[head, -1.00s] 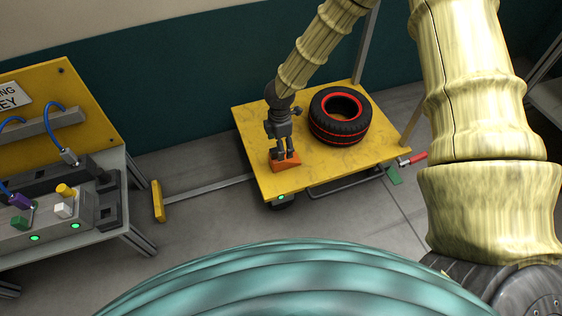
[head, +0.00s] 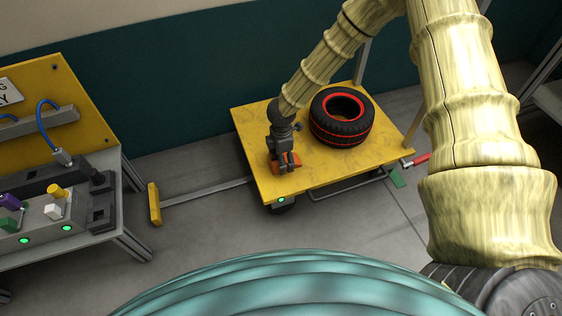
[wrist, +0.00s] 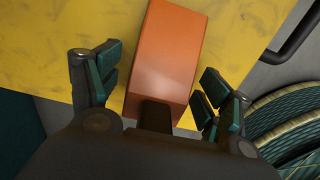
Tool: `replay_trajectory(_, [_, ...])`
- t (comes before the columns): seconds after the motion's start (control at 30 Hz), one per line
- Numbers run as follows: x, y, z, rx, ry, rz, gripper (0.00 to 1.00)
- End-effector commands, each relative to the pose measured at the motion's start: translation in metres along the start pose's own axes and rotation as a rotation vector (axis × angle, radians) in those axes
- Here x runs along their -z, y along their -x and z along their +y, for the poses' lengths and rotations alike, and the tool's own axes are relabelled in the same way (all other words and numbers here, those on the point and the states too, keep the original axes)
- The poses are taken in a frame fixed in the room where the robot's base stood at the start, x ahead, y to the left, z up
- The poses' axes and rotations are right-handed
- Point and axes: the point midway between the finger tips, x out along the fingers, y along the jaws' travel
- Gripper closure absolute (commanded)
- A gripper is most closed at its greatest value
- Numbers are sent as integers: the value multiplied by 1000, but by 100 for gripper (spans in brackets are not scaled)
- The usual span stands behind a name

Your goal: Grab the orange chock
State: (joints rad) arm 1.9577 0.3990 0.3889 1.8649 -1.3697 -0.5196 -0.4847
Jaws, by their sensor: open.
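The orange chock (head: 292,162) sits on the yellow cart top (head: 306,178) near its front left corner. In the wrist view the chock (wrist: 165,60) lies between my open fingers, with a dark part at its near end. My gripper (head: 283,158) reaches down over the chock, and its fingers hide part of it in the head view. In the wrist view my gripper (wrist: 156,92) has one finger on each side of the chock's near end. A gap shows on the left; the right finger is close, and I cannot tell whether it touches.
A black tyre with red rings (head: 341,117) lies on the cart, right of my gripper. A yellow-ended bar (head: 155,204) extends left from the cart over the floor. A workbench with a control box (head: 45,222) stands at the left. Grey floor lies between.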

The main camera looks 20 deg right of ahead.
Motion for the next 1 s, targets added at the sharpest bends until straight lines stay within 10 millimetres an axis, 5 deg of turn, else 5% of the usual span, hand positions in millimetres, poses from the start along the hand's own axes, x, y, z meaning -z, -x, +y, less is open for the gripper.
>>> replay_trajectory(0.03, [0,0,0,0,0,0,25])
replay_trajectory(0.37, [0,0,0,0,0,0,82])
replay_trajectory(0.67, [0,4,0,0,1,0,82])
replay_trajectory(1.0, [0,40,-7,2,4,-3,82])
